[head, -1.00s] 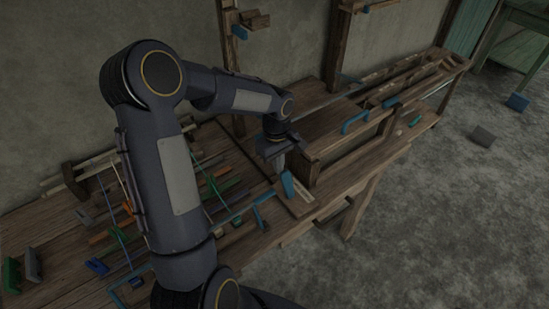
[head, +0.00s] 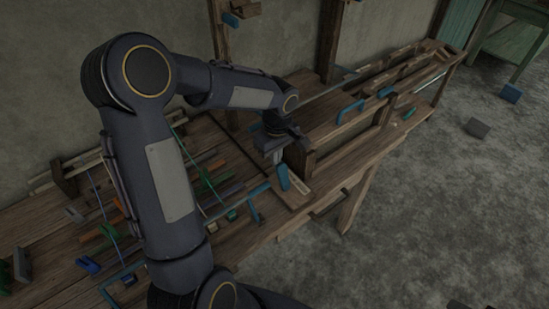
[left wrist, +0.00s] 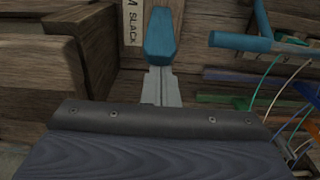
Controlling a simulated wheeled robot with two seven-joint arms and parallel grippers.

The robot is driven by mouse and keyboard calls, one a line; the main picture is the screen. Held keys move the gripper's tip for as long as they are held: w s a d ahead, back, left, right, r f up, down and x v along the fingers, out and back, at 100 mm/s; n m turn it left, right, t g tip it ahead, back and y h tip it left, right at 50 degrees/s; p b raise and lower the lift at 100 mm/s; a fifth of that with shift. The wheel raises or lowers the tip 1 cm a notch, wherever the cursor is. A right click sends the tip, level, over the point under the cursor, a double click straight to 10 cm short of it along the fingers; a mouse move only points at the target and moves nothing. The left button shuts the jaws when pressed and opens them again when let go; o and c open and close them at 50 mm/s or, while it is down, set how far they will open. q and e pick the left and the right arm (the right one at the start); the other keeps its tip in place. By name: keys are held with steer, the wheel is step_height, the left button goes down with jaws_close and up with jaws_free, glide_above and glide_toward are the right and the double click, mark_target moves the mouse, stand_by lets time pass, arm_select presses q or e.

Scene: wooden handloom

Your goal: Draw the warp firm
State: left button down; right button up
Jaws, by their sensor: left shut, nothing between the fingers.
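A lever with a blue grip (head: 283,177) stands at the near end of the loom's wooden frame. The left wrist view also shows the blue grip (left wrist: 160,36), beside a pale label strip (left wrist: 133,22) reading "SLACK". My left gripper (head: 273,157) is just behind and above the lever, pointing down. In the left wrist view its grey fingers (left wrist: 160,80) are together, with their tips close to the blue grip. I cannot tell whether they touch it. Nothing shows between the fingers. My right gripper is out of view. No warp threads can be made out clearly.
The wooden loom frame (head: 350,135), with blue handles (head: 350,110), runs to the back right. Left of the lever, the bench holds blue brackets (head: 257,200), coloured blocks, and cords. Part of it is hidden behind my left arm. The floor at right is mostly clear.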

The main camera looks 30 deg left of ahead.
mark_target(282, 172)
arm_select(q)
steer(key=d+y+b, duration=0.2)
steer(key=b, duration=0.1)
steer(key=s+d+t+y+b, duration=0.1)
steer(key=y+b, duration=0.1)
steer(key=b, duration=0.2)
steer(key=s+d+r+t+y+b, duration=0.1)
steer(key=d+b, duration=0.1)
steer(key=b, duration=0.2)
steer(key=shift+s+d+y, duration=0.15)
steer(key=shift+d+y, duration=0.15)
steer(key=shift+y, duration=0.1)
steer(key=shift+a, duration=0.1)
steer(key=shift+r+p, duration=0.4)
steer(key=shift+r, duration=0.35)
